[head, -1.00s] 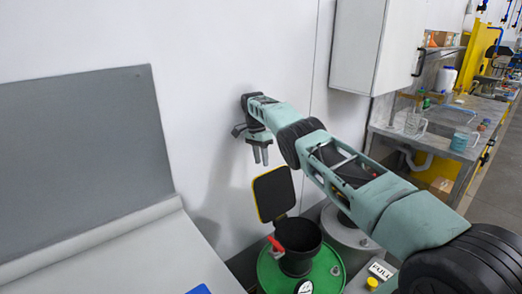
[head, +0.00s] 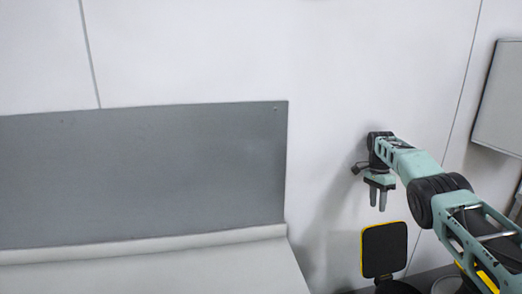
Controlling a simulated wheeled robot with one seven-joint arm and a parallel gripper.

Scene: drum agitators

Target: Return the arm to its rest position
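My gripper (head: 378,205) hangs pointing down in front of the white wall, at the end of my arm, which reaches in from the lower right. Its two fingers show a narrow gap with nothing between them. It is above a square black lid with a yellow edge (head: 384,250), apart from it. The lid stands upright over a black funnel (head: 397,287), which is mostly cut off by the bottom edge of the picture.
A grey panel (head: 140,175) stands against the wall at left, above a pale surface (head: 170,270). A grey drum top (head: 446,286) shows partly at the bottom right. A wall cabinet (head: 500,100) is at the right edge. The wall before the gripper is bare.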

